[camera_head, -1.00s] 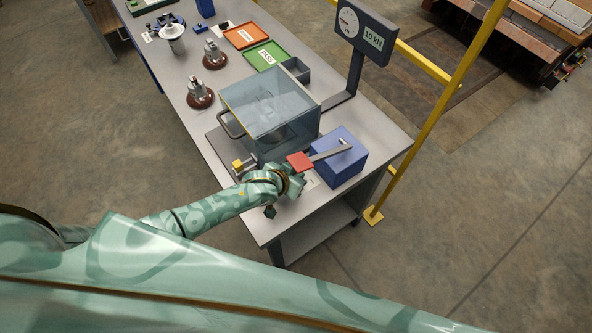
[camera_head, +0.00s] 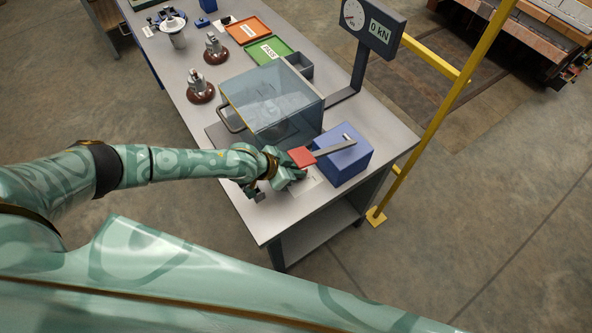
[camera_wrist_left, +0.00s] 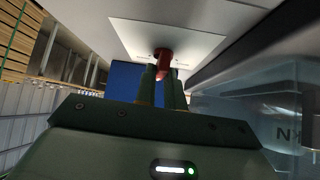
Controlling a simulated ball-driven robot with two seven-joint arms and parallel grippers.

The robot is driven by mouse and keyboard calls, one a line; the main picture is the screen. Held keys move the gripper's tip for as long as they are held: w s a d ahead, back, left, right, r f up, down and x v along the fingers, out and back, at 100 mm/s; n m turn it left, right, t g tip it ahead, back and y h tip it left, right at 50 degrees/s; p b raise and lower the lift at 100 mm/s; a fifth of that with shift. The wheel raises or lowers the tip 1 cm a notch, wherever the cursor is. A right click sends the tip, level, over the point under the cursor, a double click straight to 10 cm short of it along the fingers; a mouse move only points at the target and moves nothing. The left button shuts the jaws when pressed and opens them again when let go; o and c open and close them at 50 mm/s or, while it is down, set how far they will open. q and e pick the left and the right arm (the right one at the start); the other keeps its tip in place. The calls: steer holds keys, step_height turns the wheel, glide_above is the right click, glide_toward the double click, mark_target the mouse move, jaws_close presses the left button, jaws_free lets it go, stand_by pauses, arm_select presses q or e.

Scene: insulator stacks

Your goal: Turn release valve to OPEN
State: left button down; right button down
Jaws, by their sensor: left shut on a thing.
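The release valve (camera_wrist_left: 163,55) shows in the left wrist view as a small red knob or handle in front of a white label plate (camera_wrist_left: 180,38). My left gripper (camera_wrist_left: 161,80) is shut on it, its two fingers on either side of the red part. In the head view my left gripper (camera_head: 297,177) is low beside the blue box, near the white plate (camera_head: 313,182) on the table. The valve is hidden there by my gripper and arm. I cannot read the plate's markings or the valve's position. My right gripper is not in view.
A blue box (camera_head: 348,165) carries a lever with a red pad (camera_head: 302,157), close above my gripper. A clear-walled chamber (camera_head: 270,100) stands behind. The gauge display (camera_head: 379,31) reads 0 kN. Orange and green trays (camera_head: 264,51) lie farther back.

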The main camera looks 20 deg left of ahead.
arm_select(q)
steer(key=shift+a+f, duration=0.1)
steer(key=c, duration=1.5)
jaws_free()
steer(key=shift+s+a+r, duration=0.15)
steer(key=shift+r, duration=0.25)
steer(key=p+v, duration=0.4)
steer(key=v, duration=1.1)
steer(key=shift+s+a+p, duration=0.15)
steer(key=shift+s+p, duration=0.05)
steer(key=shift+p, duration=0.15)
